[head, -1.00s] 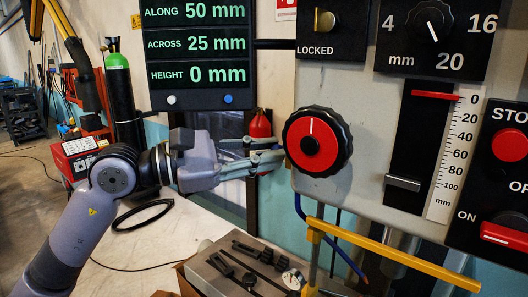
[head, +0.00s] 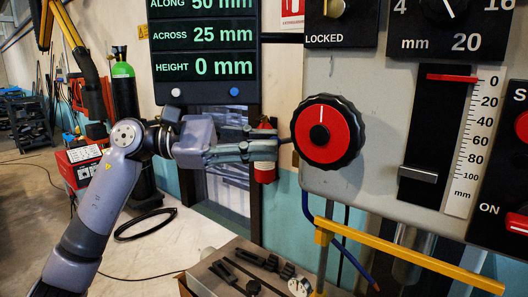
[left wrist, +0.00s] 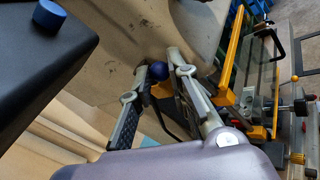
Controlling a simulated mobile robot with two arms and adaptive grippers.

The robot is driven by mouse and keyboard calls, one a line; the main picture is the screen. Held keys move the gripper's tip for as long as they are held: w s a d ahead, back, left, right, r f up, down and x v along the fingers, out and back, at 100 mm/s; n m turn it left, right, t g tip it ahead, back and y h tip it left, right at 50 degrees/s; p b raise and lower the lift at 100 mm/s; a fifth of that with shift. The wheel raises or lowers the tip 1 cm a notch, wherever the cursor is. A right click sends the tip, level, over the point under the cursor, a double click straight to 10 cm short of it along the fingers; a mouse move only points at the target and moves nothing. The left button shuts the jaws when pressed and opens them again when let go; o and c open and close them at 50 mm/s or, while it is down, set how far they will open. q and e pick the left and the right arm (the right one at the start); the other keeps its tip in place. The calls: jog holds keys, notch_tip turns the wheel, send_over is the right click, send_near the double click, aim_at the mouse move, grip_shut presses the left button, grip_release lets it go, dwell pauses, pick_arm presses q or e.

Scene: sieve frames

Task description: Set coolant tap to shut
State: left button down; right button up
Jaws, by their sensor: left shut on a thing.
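A dark blue ball knob (left wrist: 158,71) shows between my left gripper's fingers in the left wrist view. My left gripper (left wrist: 160,67) is shut on it, and a thin dark stem runs down from it between the fingers. In the head view my left gripper (head: 278,143) is just left of the round red and black dial (head: 328,131). The fingers hide the knob there. I see no label naming the coolant tap, so I cannot tell its marked positions. The dial's white mark points up. My right gripper is not in view.
The grey panel (head: 365,195) also carries a slider (head: 418,174) beside a scale. A yellow rail (head: 410,258) and a blue hose (head: 348,255) are below. The black readout (head: 204,60) hangs above my left gripper. A red extinguisher (head: 264,163) stands behind the fingers.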

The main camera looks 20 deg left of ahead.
pick_arm(q)
jog(key=shift+w+a+f+m+g, duration=0.1)
jog(key=shift+m+g, duration=0.2)
jog(key=shift+g, duration=0.2)
jog(key=c, duration=1.5)
grip_release()
jog(key=v, duration=1.2)
